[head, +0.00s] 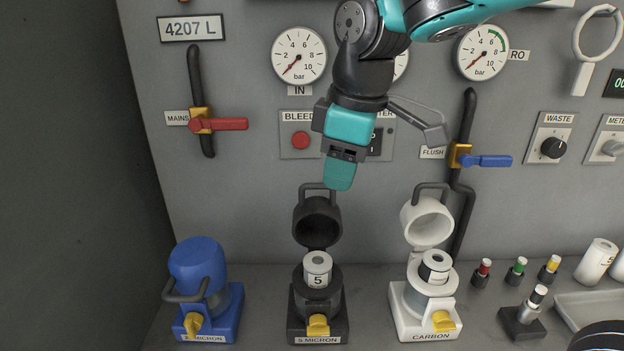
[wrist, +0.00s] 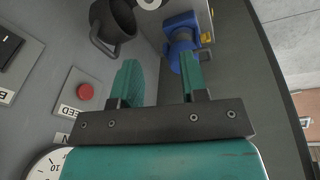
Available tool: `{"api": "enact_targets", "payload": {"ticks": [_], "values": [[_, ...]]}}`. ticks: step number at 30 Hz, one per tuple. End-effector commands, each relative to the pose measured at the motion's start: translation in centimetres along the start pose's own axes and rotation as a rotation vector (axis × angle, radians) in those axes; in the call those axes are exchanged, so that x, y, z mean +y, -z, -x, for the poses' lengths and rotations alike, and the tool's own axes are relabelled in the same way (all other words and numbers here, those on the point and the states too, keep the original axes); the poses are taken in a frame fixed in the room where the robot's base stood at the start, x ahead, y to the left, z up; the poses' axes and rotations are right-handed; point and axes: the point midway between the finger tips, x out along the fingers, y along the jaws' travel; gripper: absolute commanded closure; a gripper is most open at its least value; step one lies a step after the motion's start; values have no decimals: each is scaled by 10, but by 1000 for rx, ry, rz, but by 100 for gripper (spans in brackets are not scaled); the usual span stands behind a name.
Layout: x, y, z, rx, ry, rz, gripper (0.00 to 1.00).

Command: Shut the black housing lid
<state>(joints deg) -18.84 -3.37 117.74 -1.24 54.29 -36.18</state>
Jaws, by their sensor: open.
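The black housing (head: 318,306) stands on the counter, labelled 5 MICRON, with a yellow latch (head: 318,325) at its front. Its black lid (head: 317,222) stands open, tipped up at the back with its handle on top. A white cartridge (head: 317,268) marked 5 sits upright in the housing. My gripper (head: 340,172) is above the lid, in front of the wall panel, apart from the lid. In the wrist view my gripper (wrist: 160,82) is open with nothing between its fingers, and the black lid (wrist: 113,25) shows at the upper left.
The blue housing (head: 205,290) on the left has its lid shut. The white housing (head: 428,300) on the right has its lid (head: 427,222) open. A red-handled valve (head: 218,124) and a blue-handled valve (head: 485,160) project from the wall. Small fittings (head: 515,270) stand further right.

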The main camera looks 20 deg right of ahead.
Motion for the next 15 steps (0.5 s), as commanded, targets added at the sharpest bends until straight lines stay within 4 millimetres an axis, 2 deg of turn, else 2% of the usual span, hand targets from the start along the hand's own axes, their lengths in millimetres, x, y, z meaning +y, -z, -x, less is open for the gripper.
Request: {"api": "enact_targets", "payload": {"ticks": [1,3,6,11,15], "values": [[24,17,7,-22,-40,60,60],[50,34,19,-53,-82,134,60],[76,52,32,-86,-114,213,60],[93,67,43,-109,-129,281,60],[98,68,36,-115,-130,295,60]]}}
